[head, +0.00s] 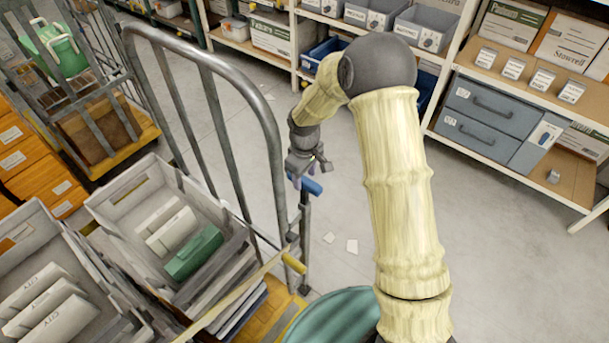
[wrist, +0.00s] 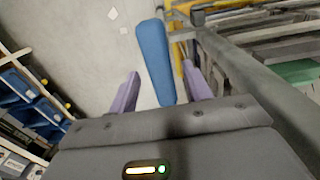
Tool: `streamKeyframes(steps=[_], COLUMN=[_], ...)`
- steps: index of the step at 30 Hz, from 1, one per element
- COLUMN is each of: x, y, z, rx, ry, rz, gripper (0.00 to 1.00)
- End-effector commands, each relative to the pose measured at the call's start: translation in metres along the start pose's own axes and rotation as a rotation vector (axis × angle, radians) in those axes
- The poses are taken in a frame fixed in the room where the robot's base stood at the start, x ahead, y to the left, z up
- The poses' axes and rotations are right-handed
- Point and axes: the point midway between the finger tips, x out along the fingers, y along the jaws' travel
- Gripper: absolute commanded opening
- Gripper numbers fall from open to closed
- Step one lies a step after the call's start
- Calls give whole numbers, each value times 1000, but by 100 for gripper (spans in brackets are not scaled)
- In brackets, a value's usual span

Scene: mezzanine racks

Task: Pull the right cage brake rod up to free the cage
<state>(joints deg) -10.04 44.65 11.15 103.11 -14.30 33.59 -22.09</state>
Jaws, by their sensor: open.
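The brake rod's blue handle (head: 311,186) shows in the head view beside the cage's right corner post, just under my gripper (head: 302,176). In the wrist view the blue handle (wrist: 155,60) stands between the two purple fingertips of my gripper (wrist: 158,90), with a gap visible on each side. My gripper is open and not closed on the handle. The cage (head: 275,150) has a grey tubular frame; its rail (wrist: 240,75) runs close by on the right in the wrist view. The rod below the handle is partly visible along the post.
Grey crates (head: 150,215) with boxes sit inside the cage. A yellow strap with a yellow end (head: 293,263) crosses the cage front. Racks with bins (head: 480,120) stand behind and right. A teal round object (head: 335,318) is at the bottom. Scraps of paper (head: 352,246) lie on open floor.

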Motion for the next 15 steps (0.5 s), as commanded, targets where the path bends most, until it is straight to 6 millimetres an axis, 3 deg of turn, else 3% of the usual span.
streamKeyframes(steps=[5,12,15], x=[12,13,13], y=[0,0,0], z=[0,0,0], rx=[0,1,1], ry=[0,0,0], rz=[-1,0,0], gripper=[49,49,31])
